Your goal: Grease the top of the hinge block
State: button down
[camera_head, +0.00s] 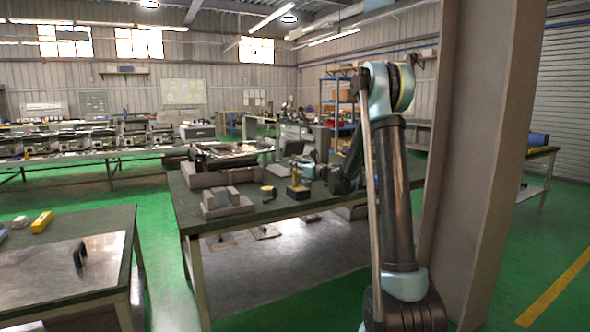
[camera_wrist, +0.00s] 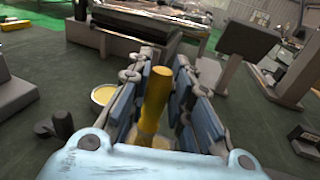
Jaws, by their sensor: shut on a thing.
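My gripper (camera_wrist: 158,90) is shut on a yellow upright handle (camera_wrist: 154,98), which looks like a brush. Its lower end meets a yellowish round shape between the fingers; the fingers partly hide it, so I cannot tell whether it touches the table. In the head view my gripper (camera_head: 312,183) is low over the green table, at the yellow piece (camera_head: 298,190). A small round tin with yellow contents (camera_wrist: 104,94) stands left of the fingers; it also shows in the head view (camera_head: 268,191). A grey stepped block (camera_head: 227,203), possibly the hinge block, sits farther left on the table.
A dark knobbed part (camera_wrist: 60,128) lies left of my gripper. A grey angled stand (camera_wrist: 290,75) is at the right. A large tray-like assembly (camera_head: 222,156) is at the table's back. A wide pillar (camera_head: 485,150) stands right of my arm.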

notch_tip(320, 180, up, 8)
jog(key=s+d, duration=0.1)
jog(key=shift+s, duration=0.25)
dwell(0.4)
jog(key=shift+f, duration=0.1)
dwell(0.6)
